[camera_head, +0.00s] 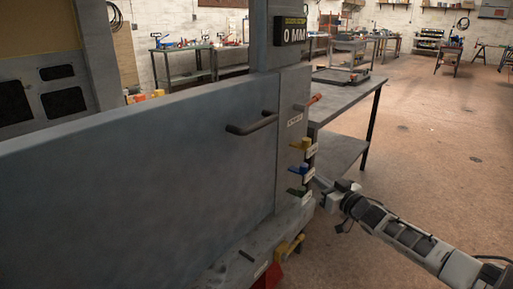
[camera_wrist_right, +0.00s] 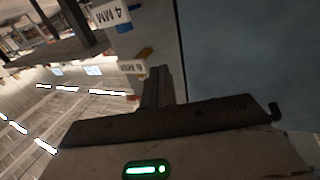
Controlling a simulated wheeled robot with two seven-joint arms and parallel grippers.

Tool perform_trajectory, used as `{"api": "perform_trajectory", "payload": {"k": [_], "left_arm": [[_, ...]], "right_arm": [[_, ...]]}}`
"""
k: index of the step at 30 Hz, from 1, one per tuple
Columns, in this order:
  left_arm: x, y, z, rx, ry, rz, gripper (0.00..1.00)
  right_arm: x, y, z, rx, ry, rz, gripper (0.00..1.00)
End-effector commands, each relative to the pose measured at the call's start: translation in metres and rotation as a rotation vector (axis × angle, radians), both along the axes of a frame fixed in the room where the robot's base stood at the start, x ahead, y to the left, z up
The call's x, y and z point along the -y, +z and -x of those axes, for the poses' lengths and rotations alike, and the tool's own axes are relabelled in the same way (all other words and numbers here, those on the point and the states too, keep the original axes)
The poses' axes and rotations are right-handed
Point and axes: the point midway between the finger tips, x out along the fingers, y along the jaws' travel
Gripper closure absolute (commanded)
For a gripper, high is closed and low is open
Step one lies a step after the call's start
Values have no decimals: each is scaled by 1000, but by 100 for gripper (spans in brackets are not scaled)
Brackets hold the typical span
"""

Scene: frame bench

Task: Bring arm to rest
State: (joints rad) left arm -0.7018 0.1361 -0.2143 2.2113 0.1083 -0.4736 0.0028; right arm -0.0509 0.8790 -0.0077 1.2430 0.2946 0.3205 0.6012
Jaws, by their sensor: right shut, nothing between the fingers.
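My right arm comes in from the lower right in the head view. Its gripper (camera_head: 318,184) is beside the edge of a grey-blue frame, near a column of coloured levers. In the right wrist view the gripper's fingers (camera_wrist_right: 158,86) are shut together and empty. I cannot tell whether the fingertips touch the frame. My left arm and gripper are not in view.
A workbench (camera_head: 345,98) stands behind. Floor at right is clear.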

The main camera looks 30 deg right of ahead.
Motion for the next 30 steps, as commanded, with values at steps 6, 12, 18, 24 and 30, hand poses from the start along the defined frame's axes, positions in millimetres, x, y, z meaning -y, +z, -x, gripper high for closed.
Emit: {"api": "perform_trajectory", "payload": {"k": [6, 12, 18, 24, 30], "left_arm": [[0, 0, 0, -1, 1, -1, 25], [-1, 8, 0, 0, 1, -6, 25], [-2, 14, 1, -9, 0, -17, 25], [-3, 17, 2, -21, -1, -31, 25], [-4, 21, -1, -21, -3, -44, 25]], "right_arm": [[-7, -6, 1, -12, 6, -2, 100], [-81, -61, 21, -141, 67, -15, 100], [-212, -118, 78, -333, 176, -29, 100], [-334, -121, 152, -489, 275, -46, 100], [-398, -91, 199, -577, 323, -54, 100]]}}
